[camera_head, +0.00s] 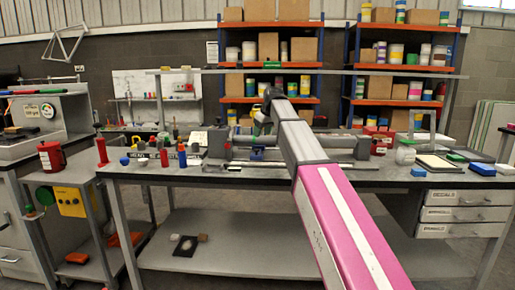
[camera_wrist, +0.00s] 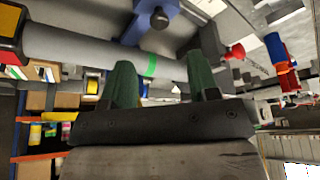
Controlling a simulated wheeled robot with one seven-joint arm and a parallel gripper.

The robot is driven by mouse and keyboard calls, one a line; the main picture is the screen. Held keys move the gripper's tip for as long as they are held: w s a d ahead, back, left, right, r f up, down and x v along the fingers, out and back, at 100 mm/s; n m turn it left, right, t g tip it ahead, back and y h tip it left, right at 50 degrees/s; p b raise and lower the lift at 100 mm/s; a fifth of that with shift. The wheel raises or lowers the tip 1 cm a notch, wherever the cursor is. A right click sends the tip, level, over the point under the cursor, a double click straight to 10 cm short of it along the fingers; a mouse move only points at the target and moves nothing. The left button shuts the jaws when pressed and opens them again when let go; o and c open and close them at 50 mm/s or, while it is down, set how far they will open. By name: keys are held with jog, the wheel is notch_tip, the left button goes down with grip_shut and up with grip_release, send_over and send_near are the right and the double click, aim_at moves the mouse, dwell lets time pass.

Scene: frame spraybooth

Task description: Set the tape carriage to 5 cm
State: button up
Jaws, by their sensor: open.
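The tape carriage appears to be the small blue block (camera_head: 257,154) on the long fixture on the bench. A blue bracket, probably the same part, is near the top of the wrist view (camera_wrist: 152,22). A grey tube (camera_wrist: 85,48) with a green band (camera_wrist: 151,65) crosses the wrist view. No scale is readable. In the head view my arm hides part of the fixture.
A red knob (camera_wrist: 235,52) is right of my gripper in the wrist view. Loaded shelves (camera_head: 270,59) stand behind.

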jog(key=x, duration=0.9)
jog(key=shift+f, duration=0.1)
